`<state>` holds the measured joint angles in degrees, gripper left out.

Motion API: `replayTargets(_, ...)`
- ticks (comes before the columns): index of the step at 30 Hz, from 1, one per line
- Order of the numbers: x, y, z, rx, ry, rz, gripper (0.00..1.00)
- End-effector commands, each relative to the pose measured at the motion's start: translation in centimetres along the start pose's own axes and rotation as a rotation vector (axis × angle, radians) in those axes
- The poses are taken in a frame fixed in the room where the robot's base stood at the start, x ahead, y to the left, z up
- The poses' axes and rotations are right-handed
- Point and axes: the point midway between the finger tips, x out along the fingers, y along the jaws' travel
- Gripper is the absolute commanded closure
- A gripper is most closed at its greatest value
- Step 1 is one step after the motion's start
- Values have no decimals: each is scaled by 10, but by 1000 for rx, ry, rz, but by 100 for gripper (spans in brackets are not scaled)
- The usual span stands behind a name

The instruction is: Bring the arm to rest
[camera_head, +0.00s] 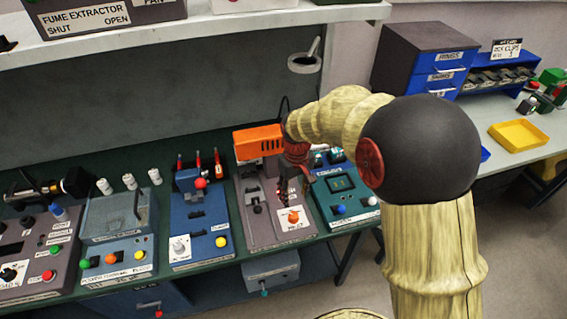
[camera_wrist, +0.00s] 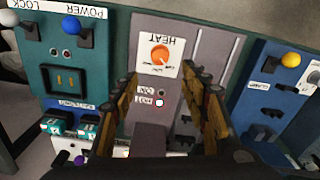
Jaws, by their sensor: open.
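My arm reaches in from the right in the head view, with its wrist over the grey station labelled HEAT (camera_head: 262,225). My gripper (camera_wrist: 166,88) points down over that station. Its two fingers stand apart, with nothing held between them in the wrist view. In the head view my wrist partly hides the fingers and the back of the station. I cannot tell how high the fingertips are above it.
An orange housing (camera_head: 258,142) stands close left of my wrist. A blue station (camera_head: 200,225) is left of HEAT and a teal station (camera_head: 345,195) right of it. A shelf (camera_head: 200,32) overhangs the bench. A yellow tray (camera_head: 519,135) sits on the right table.

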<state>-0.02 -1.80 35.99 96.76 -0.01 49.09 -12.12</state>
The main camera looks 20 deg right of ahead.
Motion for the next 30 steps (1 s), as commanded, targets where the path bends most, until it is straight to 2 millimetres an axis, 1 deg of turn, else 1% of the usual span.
replayTargets(7, 0, 0, 1, 24, -3, -1, 55)
replayTargets(8, 3, -1, 5, 36, -13, -3, 55)
replayTargets(10, 10, -4, 21, 54, -42, -8, 55)
replayTargets(11, 11, -6, 28, 65, -53, -10, 55)
replayTargets(12, 6, -8, 38, 78, -56, -10, 55)
replayTargets(14, -6, -11, 52, 98, -51, -8, 55)
replayTargets(20, -60, -22, 102, 155, 16, 2, 55)
replayTargets(24, -101, -30, 139, 186, 102, 12, 55)
replayTargets(27, -127, -36, 167, 202, 179, 20, 55)
replayTargets(30, -149, -41, 191, 211, 261, 28, 55)
